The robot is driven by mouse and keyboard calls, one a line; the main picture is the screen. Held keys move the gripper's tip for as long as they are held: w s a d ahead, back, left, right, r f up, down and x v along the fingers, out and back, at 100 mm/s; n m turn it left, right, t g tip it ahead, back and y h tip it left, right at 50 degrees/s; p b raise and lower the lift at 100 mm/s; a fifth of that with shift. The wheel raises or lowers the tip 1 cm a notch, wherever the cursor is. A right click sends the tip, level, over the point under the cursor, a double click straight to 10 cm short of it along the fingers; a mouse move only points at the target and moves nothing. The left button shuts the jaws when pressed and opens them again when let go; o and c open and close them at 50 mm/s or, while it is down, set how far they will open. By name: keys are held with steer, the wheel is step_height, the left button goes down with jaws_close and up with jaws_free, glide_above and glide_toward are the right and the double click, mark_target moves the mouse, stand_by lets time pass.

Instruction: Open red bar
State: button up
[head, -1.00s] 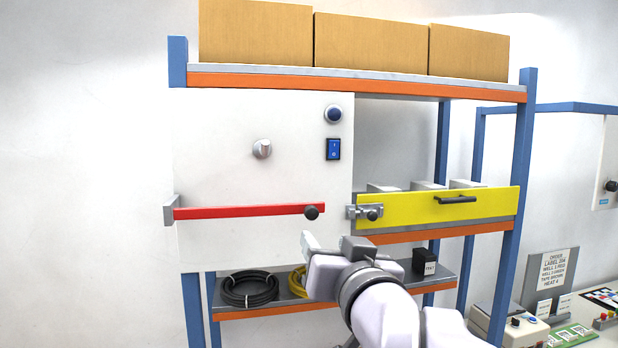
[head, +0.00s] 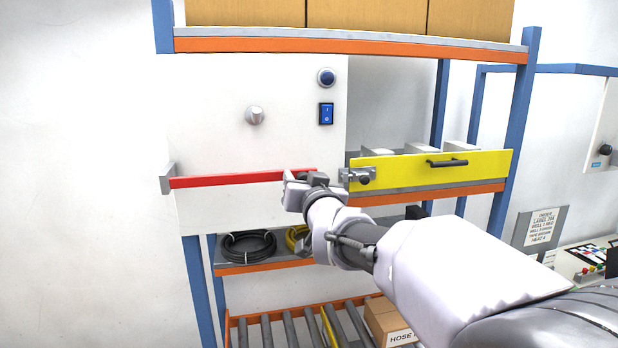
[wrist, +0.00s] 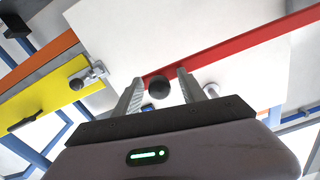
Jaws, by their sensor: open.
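The red bar (head: 228,180) lies level across the front of a white panel (head: 240,110) in the head view. Its left end sits in a grey bracket (head: 167,178). In the wrist view the red bar (wrist: 245,40) runs diagonally, with a round black knob (wrist: 160,88) near its end. My gripper (wrist: 157,84) is open, with one finger on each side of the knob; I cannot tell whether either finger touches it. In the head view my gripper (head: 298,186) is at the bar's right end and hides the knob.
A yellow drawer front (head: 430,170) with a black handle and a grey latch (head: 358,178) is close to the right of my gripper. A silver knob (head: 254,115) and a blue switch (head: 326,113) are above the bar. Coiled cables (head: 248,244) lie on the shelf below.

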steer(key=shift+s+d, duration=0.1)
steer(key=shift+c, duration=0.9)
jaws_close()
stand_by(0.4)
